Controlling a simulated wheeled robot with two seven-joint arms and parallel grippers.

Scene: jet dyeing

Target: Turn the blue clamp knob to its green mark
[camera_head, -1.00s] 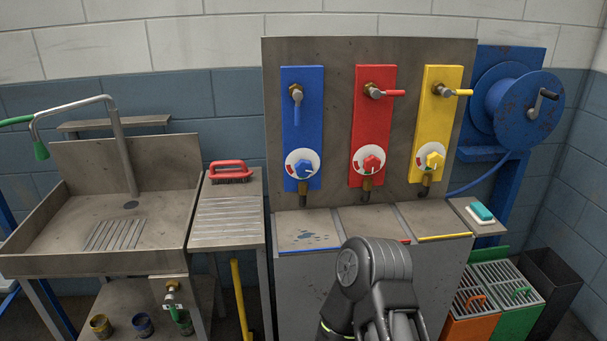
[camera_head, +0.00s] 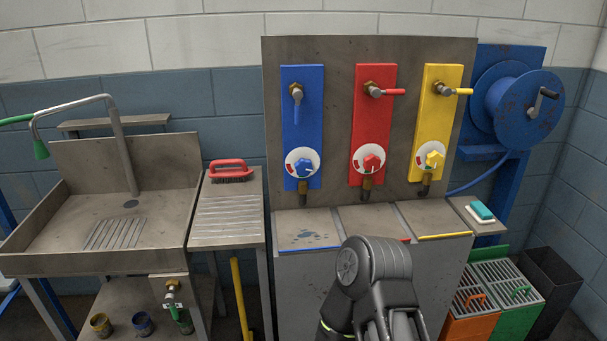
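The blue clamp knob (camera_head: 302,168) sits on a white round dial (camera_head: 291,157) low on the blue panel (camera_head: 301,105). The dial has small coloured marks, too small to read clearly. A blue lever (camera_head: 297,97) hangs straight down above the knob. My dark arm shows at the bottom centre, in front of the cabinet and well below the knob. Its fingertips are outside the picture. No second arm shows, and neither gripper is visible.
Red (camera_head: 372,115) and yellow (camera_head: 438,115) panels with similar knobs stand to the right. A sink (camera_head: 130,222) and a red brush (camera_head: 231,169) are at left. A hose reel (camera_head: 520,105) and bins (camera_head: 516,296) are at right.

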